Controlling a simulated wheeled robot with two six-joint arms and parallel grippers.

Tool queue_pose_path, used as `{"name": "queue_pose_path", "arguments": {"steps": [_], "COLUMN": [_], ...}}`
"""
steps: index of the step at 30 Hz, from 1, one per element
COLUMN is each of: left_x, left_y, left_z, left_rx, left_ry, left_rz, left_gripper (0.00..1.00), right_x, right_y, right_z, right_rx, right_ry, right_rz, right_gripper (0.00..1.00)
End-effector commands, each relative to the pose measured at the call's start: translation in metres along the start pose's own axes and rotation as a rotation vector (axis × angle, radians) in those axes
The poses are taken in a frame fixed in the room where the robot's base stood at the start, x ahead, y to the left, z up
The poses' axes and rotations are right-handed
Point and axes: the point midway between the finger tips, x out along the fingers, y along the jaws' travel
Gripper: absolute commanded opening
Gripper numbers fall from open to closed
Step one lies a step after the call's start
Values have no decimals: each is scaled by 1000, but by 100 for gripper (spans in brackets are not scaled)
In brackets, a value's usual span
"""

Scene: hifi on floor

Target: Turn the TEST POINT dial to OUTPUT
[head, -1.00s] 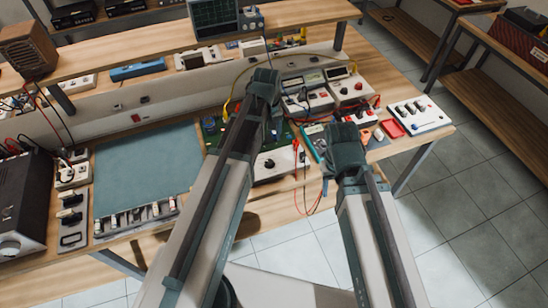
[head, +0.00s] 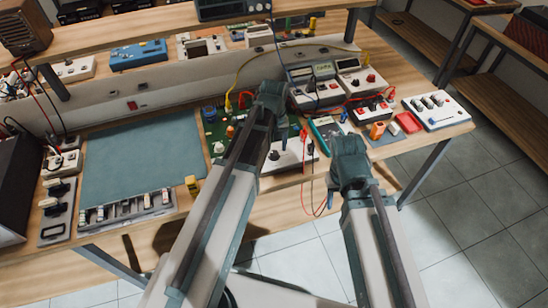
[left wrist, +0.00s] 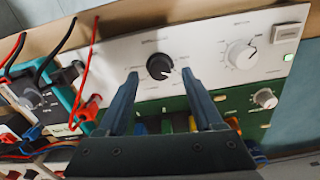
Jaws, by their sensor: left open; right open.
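A white panel (left wrist: 110,62) on the bench carries a black dial (left wrist: 160,66) with a white mark pointing to the lower right. A white dial (left wrist: 240,54) sits right of it. The printed labels are too small to read. In the head view the black dial (head: 274,155) shows just right of my left arm, which hides part of the panel (head: 296,160). My left gripper (left wrist: 160,74) is open, its fingertips appearing on either side of the black dial's lower part. Contact cannot be told. In the head view my left gripper (head: 271,95) is above the bench. My right gripper (head: 350,148) is open and empty at the bench's front.
A green circuit board (head: 213,125) lies behind the panel. Red and black leads (head: 306,165) hang over the front edge. A grey-green mat (head: 140,160) is clear.

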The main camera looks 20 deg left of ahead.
Motion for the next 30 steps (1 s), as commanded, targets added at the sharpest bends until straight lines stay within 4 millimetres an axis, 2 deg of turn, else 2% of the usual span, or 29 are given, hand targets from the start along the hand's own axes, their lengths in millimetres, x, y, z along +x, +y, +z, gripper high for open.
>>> {"name": "queue_pose_path", "arguments": {"steps": [1,4,15,26,27,30], "left_x": [13,20,22,22,22,22], "left_y": [0,0,0,0,0,0], "left_z": [0,0,0,0,0,0], "left_rx": [0,0,0,0,0,0], "left_ry": [0,0,0,0,0,0], "left_rz": [0,0,0,0,0,0], "left_gripper": [68,68,68,3,0,0], "right_x": [13,20,22,22,22,22], "right_y": [-1,-2,-2,-2,-2,-2], "right_z": [-1,-1,-1,-1,-1,-1], "right_rx": [0,0,0,0,0,0], "right_ry": [0,0,0,0,0,0], "right_rz": [0,0,0,0,0,0], "right_gripper": [50,50,50,50,50,50]}}
